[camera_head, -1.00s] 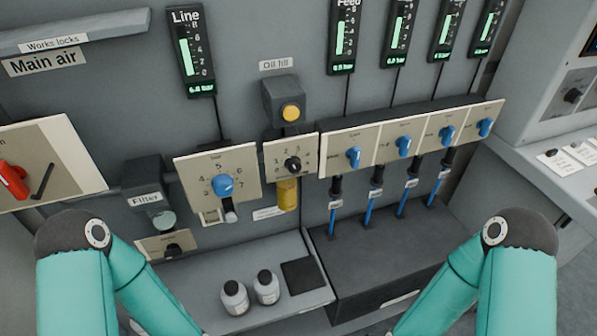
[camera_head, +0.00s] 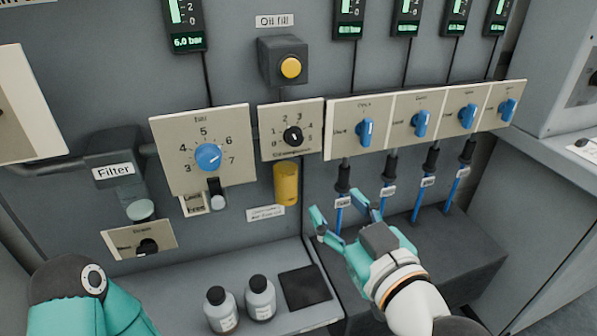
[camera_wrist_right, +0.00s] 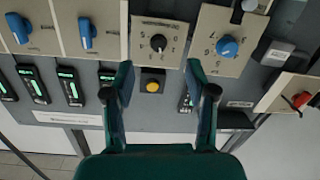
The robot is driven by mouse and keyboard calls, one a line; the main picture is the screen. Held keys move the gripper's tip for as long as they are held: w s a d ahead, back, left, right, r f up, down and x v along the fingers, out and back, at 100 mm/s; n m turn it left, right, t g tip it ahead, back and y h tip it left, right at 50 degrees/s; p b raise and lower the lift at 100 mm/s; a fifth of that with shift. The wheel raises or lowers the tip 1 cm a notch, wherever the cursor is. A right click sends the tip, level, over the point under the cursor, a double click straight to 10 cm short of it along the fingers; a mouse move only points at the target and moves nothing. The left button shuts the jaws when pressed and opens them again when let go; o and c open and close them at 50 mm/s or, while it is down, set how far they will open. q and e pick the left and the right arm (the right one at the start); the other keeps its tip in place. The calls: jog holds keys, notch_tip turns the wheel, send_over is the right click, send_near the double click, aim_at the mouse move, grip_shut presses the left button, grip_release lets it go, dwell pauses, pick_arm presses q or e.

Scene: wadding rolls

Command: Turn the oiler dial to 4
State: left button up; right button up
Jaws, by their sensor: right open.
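The oiler dial is a small black knob (camera_head: 292,136) on a beige numbered plate (camera_head: 282,153), above a yellow oil bowl (camera_head: 286,183). Its pointer is too small to read surely. My right gripper (camera_head: 336,203) is open and empty, below and to the right of the dial, in front of the blue-tubed fittings and apart from the panel. In the right wrist view the dial (camera_wrist_right: 158,42) shows upside down, beyond and between the open fingers (camera_wrist_right: 159,76). My left arm shows at lower left; its gripper is out of view.
A blue regulator knob (camera_head: 208,157) sits left of the dial, and several blue valve knobs (camera_head: 366,131) sit right. A yellow button (camera_head: 290,68) is above. Two bottles (camera_head: 261,297) stand on the shelf below. The space before the dial is clear.

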notch_tip(320, 180, up, 2)
jog(key=s+t, duration=0.1)
jog(key=b, duration=0.2)
send_near(297, 143)
jog(key=x, duration=0.8)
jog(key=shift+w+a+r, duration=0.1)
jog(key=shift+w, duration=0.2)
pick_arm(q)
notch_tip(297, 143, down, 3)
jog(key=shift+r, duration=0.15)
pick_arm(e)
grip_shut()
